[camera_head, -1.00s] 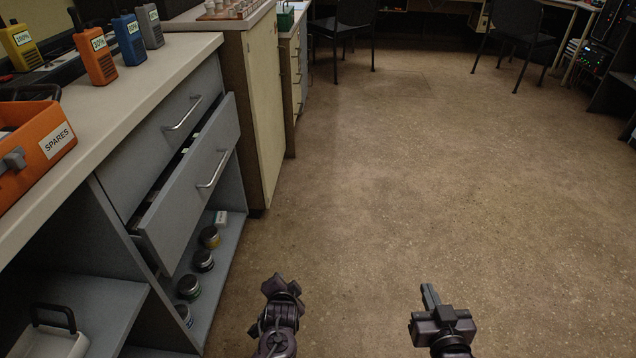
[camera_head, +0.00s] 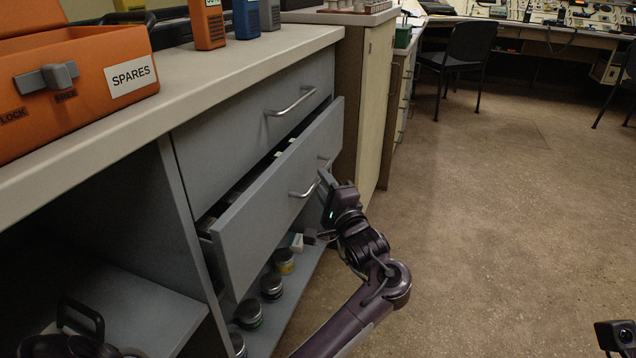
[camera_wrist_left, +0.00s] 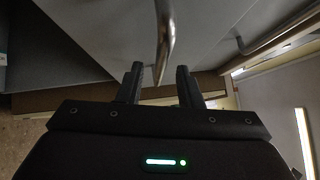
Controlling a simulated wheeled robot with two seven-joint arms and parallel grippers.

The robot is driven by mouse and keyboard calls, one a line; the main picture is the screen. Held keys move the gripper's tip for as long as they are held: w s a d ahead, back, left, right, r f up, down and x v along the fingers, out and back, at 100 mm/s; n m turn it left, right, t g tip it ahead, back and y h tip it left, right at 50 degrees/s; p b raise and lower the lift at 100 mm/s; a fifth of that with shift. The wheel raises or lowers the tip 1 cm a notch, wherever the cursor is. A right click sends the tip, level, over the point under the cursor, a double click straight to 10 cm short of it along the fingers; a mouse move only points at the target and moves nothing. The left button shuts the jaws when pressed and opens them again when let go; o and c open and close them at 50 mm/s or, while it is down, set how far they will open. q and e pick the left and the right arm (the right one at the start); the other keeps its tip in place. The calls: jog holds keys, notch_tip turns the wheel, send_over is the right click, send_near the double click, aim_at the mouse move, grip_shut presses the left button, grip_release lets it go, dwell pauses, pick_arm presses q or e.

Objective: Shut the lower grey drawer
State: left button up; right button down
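The lower grey drawer (camera_head: 280,205) stands pulled out, with a dark gap above its front and small pale contents partly showing inside. Its metal bar handle (camera_head: 303,191) is partly hidden behind my left gripper (camera_head: 323,184), which is at the drawer's front. In the left wrist view, the two dark fingers (camera_wrist_left: 159,84) are apart, and the handle bar (camera_wrist_left: 168,40) reaches down to between their tips. I cannot tell whether they touch it. A dark part with a lens (camera_head: 617,335) at the lower right edge looks like my right gripper's body; its fingers do not show.
The upper drawer (camera_head: 235,125) is shut. An orange SPARES case (camera_head: 75,85) and several radios stand on the counter (camera_head: 215,75). Several round tins (camera_head: 272,286) sit on the shelf beneath the drawer.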

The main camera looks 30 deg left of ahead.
aim_at(318, 177)
pick_arm(q)
jog(key=shift+b+x, duration=0.4)
jog(key=shift+x, duration=1.15)
grip_shut()
